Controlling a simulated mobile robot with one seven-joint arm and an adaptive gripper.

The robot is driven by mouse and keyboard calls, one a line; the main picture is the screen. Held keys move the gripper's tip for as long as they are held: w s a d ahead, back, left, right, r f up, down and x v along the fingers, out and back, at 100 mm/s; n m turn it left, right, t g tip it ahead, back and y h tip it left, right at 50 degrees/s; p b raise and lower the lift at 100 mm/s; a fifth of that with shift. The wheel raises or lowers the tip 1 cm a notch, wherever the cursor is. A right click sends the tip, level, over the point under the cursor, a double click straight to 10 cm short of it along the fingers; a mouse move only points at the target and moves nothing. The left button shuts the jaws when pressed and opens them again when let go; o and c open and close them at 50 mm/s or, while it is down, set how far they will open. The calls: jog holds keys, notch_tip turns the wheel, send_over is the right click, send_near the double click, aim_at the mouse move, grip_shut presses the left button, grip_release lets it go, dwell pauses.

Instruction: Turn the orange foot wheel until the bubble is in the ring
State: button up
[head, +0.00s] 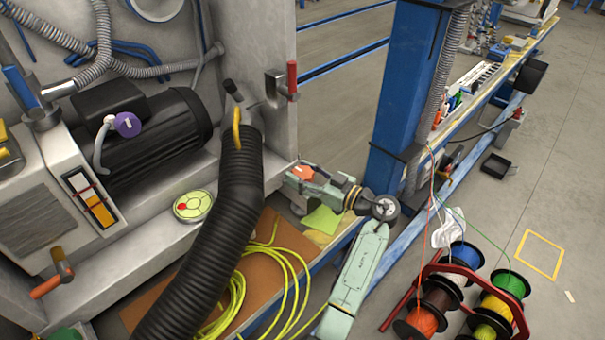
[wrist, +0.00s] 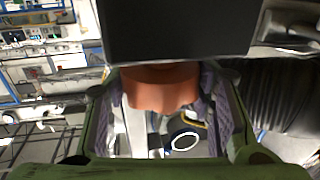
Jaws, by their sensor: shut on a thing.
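The orange foot wheel (wrist: 160,88) has a scalloped rim and sits between my gripper's two purple-padded fingers in the wrist view. A dark block above hides its upper part. My gripper (head: 303,180) is shut on it at the right corner of the grey machine in the head view, where a bit of orange (head: 302,172) shows. The round yellow-green level (head: 195,206) lies on the machine's ledge. A red spot shows near its left edge; the ring and bubble are too small to tell apart surely.
A thick black corrugated hose (head: 225,230) runs between the level and my gripper. A yellow cable (head: 285,270) lies coiled on a brown board below. A blue post (head: 408,80) stands behind my arm, and cable spools (head: 450,300) stand at the lower right.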

jog(key=shift+c, duration=0.6)
jog(key=shift+r+p, duration=0.1)
jog(key=shift+p, duration=0.45)
jog(key=shift+s+r+t+p, duration=0.1)
jog(key=shift+t+p, duration=0.2)
jog(key=shift+p, duration=0.2)
jog(key=m+t+h+p, duration=0.1)
jog(key=p, duration=0.1)
jog(key=m+t+h+p, duration=0.1)
jog(key=p, duration=0.2)
jog(key=shift+r, duration=0.25)
jog(key=m+t+h+p, duration=0.1)
jog(key=p, duration=0.1)
jog(key=m+t+h+p, duration=0.1)
jog(key=h+p, duration=0.1)
jog(key=shift+a+f+m+p, duration=0.1)
jog(key=shift+f+m+p, duration=0.1)
jog(key=shift+m+p, duration=0.15)
jog(key=m+t+h, duration=0.1)
jog(key=h, duration=0.1)
jog(key=m+t+h, duration=0.1)
jog(key=shift+f+m+h+p, duration=0.25)
jog(key=shift+f+h+p, duration=0.05)
jog(key=shift+h+p, duration=0.1)
jog(key=shift+d+m+t+h, duration=0.2)
jog(key=shift+m+t+h, duration=0.4)
jog(key=shift+m+h, duration=0.9)
jog(key=shift+h, duration=0.5)
